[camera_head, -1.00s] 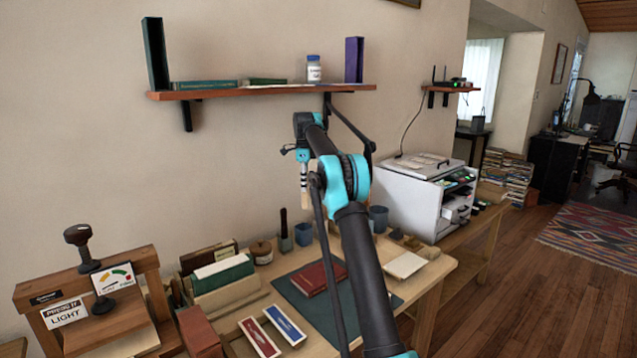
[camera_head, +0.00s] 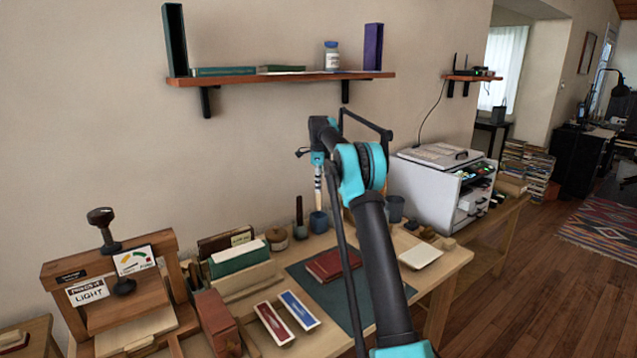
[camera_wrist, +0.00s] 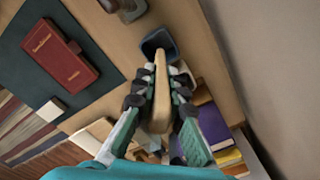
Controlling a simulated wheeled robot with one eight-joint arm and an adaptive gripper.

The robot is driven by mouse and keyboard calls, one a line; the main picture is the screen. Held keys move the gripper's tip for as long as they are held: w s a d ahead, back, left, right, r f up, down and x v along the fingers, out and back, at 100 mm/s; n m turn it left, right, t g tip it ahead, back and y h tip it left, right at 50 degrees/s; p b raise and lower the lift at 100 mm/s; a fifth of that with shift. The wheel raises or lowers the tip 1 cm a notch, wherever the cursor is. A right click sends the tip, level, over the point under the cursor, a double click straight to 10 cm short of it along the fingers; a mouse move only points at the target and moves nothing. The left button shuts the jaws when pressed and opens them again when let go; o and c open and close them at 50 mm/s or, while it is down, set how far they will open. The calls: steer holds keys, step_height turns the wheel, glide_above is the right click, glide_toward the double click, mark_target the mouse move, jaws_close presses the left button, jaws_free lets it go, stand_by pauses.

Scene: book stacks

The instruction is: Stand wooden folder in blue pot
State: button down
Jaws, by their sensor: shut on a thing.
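My gripper (camera_head: 318,172) is shut on the wooden folder (camera_wrist: 161,98), a slim pale stick. In the head view the folder (camera_head: 318,200) hangs nearly upright below the fingers. The blue pot (camera_head: 319,223) stands on the table directly under it. The folder's lower end meets the pot's rim in the picture. In the wrist view the folder's far end is at the opening of the blue pot (camera_wrist: 157,40). I cannot tell whether the tip is inside the pot.
A small pot with a dark upright stick (camera_head: 300,226) stands just left of the blue pot. A wooden jar (camera_head: 277,238) is farther left. A red book (camera_head: 332,265) lies on a dark mat (camera_head: 350,305). Another pot (camera_head: 395,208) stands to the right, before a white cabinet (camera_head: 430,190).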

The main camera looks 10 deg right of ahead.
mark_target(319, 200)
steer(key=shift+f, duration=3.4)
steer(key=c, duration=1.5)
jaws_free()
steer(key=shift+r, duration=0.1)
step_height(319, 200, up, 12)
steer(key=shift+f, duration=0.1)
steer(key=shift+s, duration=0.1)
